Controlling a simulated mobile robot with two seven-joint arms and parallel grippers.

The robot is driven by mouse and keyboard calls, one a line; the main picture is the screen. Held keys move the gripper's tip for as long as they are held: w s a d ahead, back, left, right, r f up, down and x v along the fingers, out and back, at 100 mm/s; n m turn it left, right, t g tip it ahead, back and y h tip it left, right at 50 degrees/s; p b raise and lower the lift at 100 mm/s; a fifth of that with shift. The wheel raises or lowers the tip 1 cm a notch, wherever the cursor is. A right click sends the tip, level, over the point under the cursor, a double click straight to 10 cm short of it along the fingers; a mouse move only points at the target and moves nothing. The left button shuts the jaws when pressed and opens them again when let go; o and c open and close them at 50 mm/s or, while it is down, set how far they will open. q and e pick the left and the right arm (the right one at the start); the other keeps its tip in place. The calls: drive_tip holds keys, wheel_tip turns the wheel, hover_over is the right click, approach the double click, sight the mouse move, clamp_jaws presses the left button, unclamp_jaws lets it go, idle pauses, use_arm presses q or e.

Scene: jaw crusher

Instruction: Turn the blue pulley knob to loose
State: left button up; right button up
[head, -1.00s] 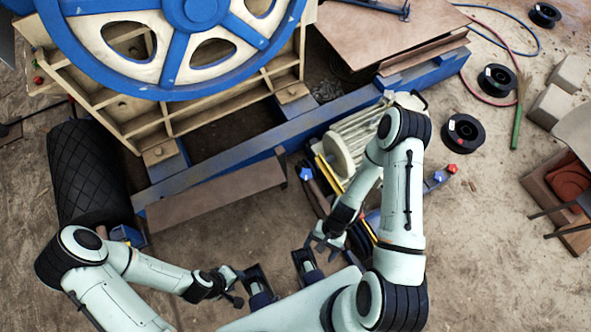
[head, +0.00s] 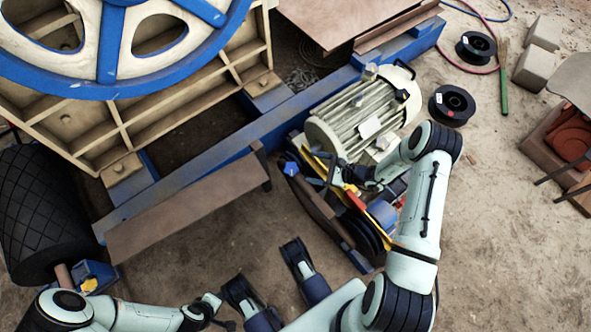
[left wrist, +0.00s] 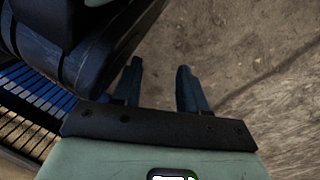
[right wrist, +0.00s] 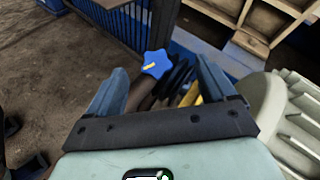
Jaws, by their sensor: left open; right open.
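My left gripper (left wrist: 160,78) is open and empty, low over bare floor.
A ribbed cream motor (head: 362,112) stands just behind my right gripper. A blue frame beam (head: 215,160) and a brown plate (head: 190,205) lie to the left, with the large flywheel (head: 110,45) behind. Black spools (head: 452,105) lie to the right. Open floor is at front.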

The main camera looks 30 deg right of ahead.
drive_tip(key=b, duration=0.1)
approach(291, 169)
use_arm(q)
drive_tip(key=s+f+g+b, duration=0.2)
drive_tip(key=s+f, duration=0.2)
drive_tip(key=s, duration=0.3)
drive_tip(key=shift+s+a+f+n+g, duration=0.2)
drive_tip(key=shift+a+n+g, duration=0.1)
drive_tip(key=shift+a, duration=0.15)
use_arm(e)
drive_tip(key=x, duration=0.8)
drive_tip(key=shift+d, duration=0.1)
drive_tip(key=c, duration=1.1)
